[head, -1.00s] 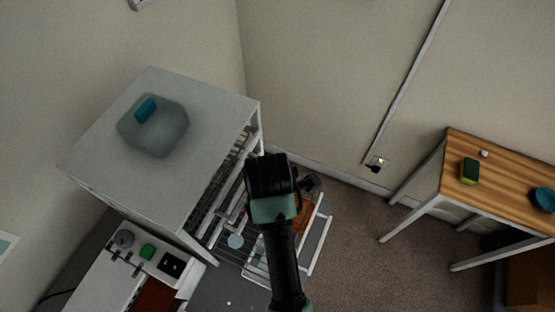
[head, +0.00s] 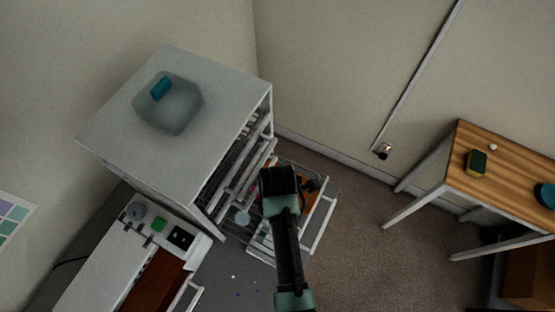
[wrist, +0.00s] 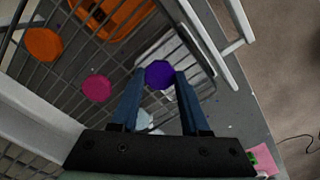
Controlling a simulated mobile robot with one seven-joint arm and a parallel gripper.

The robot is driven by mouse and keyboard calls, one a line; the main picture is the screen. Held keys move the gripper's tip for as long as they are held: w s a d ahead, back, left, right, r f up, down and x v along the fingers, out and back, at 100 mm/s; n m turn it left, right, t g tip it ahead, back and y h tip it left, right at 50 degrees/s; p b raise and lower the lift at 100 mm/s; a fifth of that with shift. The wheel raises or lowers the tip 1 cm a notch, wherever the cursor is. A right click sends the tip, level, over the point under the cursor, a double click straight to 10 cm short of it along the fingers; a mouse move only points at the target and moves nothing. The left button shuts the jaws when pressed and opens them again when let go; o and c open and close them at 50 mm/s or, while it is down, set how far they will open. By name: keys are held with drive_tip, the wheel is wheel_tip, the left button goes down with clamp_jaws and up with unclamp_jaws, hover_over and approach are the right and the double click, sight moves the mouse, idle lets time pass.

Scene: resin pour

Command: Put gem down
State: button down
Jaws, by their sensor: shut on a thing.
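A purple gem (wrist: 159,74) sits between the two blue fingertips of my gripper (wrist: 160,82) in the wrist view. My gripper is shut on it, above a pulled-out wire rack (wrist: 62,78). A magenta gem (wrist: 97,89) and an orange octagonal piece (wrist: 43,45) show at the rack, left of my fingers. A pale piece (wrist: 144,120) is partly hidden between the fingers. In the head view my arm hides part of the rack, and I cannot make out the held gem there.
A white cabinet (head: 130,112) with a translucent tub (head: 168,108) on top stands left of the rack. An orange tray (wrist: 112,15) and a clear tray (wrist: 165,45) are at the rack. A wooden table (head: 510,165) stands at right. Carpet (head: 360,235) between is clear.

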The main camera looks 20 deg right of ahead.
drive_tip(key=shift+c, duration=1.9)
unclamp_jaws()
drive_tip(key=shift+f, duration=0.1)
wheel_tip(320, 180, up, 12)
